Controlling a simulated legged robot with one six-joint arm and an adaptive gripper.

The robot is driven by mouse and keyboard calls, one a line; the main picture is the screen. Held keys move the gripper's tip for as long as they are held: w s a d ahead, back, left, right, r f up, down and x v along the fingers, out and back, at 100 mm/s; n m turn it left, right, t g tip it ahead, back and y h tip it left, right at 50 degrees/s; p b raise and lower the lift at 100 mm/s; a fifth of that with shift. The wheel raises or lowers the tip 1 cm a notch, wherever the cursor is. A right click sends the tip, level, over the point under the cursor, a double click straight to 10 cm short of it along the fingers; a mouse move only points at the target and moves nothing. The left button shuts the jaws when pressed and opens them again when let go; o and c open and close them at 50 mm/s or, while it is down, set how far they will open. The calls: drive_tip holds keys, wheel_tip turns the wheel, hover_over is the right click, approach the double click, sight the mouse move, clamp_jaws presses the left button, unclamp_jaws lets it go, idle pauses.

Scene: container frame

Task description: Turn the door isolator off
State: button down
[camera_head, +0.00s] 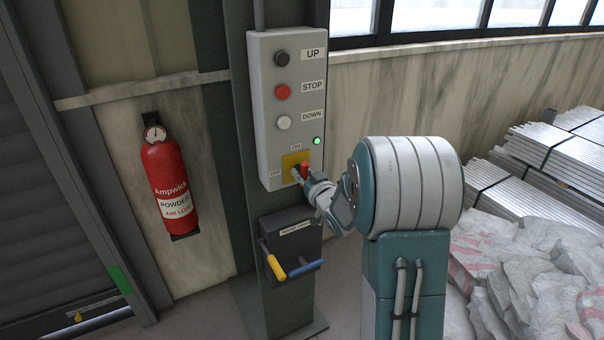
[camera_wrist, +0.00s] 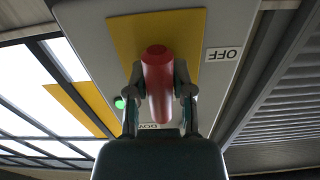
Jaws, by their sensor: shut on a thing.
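The door isolator is a red handle (camera_head: 305,170) on a yellow plate (camera_head: 290,161), low on the grey control box (camera_head: 264,128). ON is printed above the plate and OFF to its left. In the wrist view the red handle (camera_wrist: 157,82) stands between both fingers of my gripper (camera_wrist: 159,88), which is shut on it. The yellow plate (camera_wrist: 128,38) and an upside-down OFF label (camera_wrist: 222,54) show behind it. In the head view my gripper (camera_head: 301,177) reaches the handle from the right and partly hides it. The handle's exact turn angle is hard to tell.
A green lamp (camera_head: 317,141) is lit above the isolator. Black UP (camera_head: 282,58), red STOP (camera_head: 282,91) and white DOWN (camera_head: 283,122) buttons sit higher. A hand crank box (camera_head: 290,238) hangs below. A fire extinguisher (camera_head: 168,180) is on the left; wrapped metal stacks (camera_head: 560,150) are right.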

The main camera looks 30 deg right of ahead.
drive_tip(key=m, duration=0.4)
drive_tip(key=shift+m, duration=0.3)
drive_tip(key=m, duration=0.9)
drive_tip(key=shift+m, duration=1.8)
drive_tip(key=shift+f, duration=0.15)
drive_tip(key=shift+c, duration=2.4)
unclamp_jaws()
drive_tip(key=shift+d, duration=0.2)
